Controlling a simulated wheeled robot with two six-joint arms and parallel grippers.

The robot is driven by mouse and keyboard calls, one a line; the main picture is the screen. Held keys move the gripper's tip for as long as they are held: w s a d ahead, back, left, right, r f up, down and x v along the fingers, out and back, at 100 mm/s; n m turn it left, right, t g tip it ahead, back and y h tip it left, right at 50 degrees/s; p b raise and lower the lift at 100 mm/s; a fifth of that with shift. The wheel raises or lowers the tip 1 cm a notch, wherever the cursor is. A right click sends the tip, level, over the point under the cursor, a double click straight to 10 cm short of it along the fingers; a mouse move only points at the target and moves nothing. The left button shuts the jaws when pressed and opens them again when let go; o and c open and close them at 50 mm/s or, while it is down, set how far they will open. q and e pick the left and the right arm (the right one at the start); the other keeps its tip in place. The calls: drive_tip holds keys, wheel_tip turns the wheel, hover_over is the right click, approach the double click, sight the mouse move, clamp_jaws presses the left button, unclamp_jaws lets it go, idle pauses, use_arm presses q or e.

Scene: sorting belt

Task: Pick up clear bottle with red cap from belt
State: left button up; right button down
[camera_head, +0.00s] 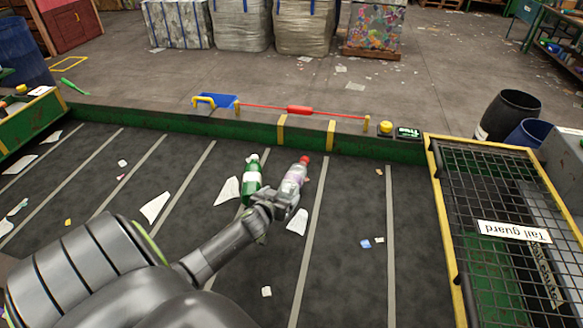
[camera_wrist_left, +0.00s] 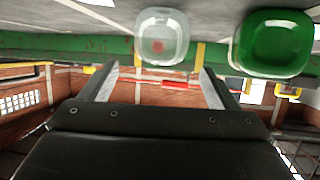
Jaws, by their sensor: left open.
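The clear bottle with red cap (camera_head: 294,176) lies on the dark belt, its red cap toward the far edge. In the left wrist view its clear base (camera_wrist_left: 162,38) faces me, with red showing through it, roughly centred just beyond the fingertips. My left gripper (camera_head: 278,200) is open at the near end of this bottle and partly covers it in the head view. Its two spread fingers show in the left wrist view (camera_wrist_left: 158,72), with nothing visible held. Whether the fingertips touch the bottle cannot be told. My right gripper is not in view.
A green bottle (camera_head: 251,180) lies close to the left of the clear one; its base (camera_wrist_left: 272,42) shows in the wrist view. Paper scraps litter the belt. A green rail (camera_head: 220,128) borders the far side. A mesh tail guard (camera_head: 480,190) stands right.

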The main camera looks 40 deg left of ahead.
sight(287, 187)
use_arm(q)
drive_tip(key=x, duration=0.2)
drive_tip(key=shift+w+a+f+b, duration=0.15)
drive_tip(key=shift+w+f+b, duration=0.05)
drive_tip(key=shift+w+b, duration=0.15)
drive_tip(key=shift+w+a, duration=0.1)
drive_tip(key=shift+w, duration=0.15)
drive_tip(key=b+x, duration=0.1)
drive_tip(key=x, duration=0.1)
drive_tip(key=b+x, duration=0.1)
drive_tip(key=x, duration=0.1)
drive_tip(key=shift+w+r, duration=0.1)
drive_tip(key=shift+w, duration=0.25)
drive_tip(key=shift+r, duration=0.1)
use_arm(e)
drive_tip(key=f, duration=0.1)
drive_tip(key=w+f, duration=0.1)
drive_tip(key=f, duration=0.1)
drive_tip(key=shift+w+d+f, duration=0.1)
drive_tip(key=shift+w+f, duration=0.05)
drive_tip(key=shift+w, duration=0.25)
use_arm(q)
drive_tip(key=shift+c, duration=0.4)
drive_tip(key=c, duration=1)
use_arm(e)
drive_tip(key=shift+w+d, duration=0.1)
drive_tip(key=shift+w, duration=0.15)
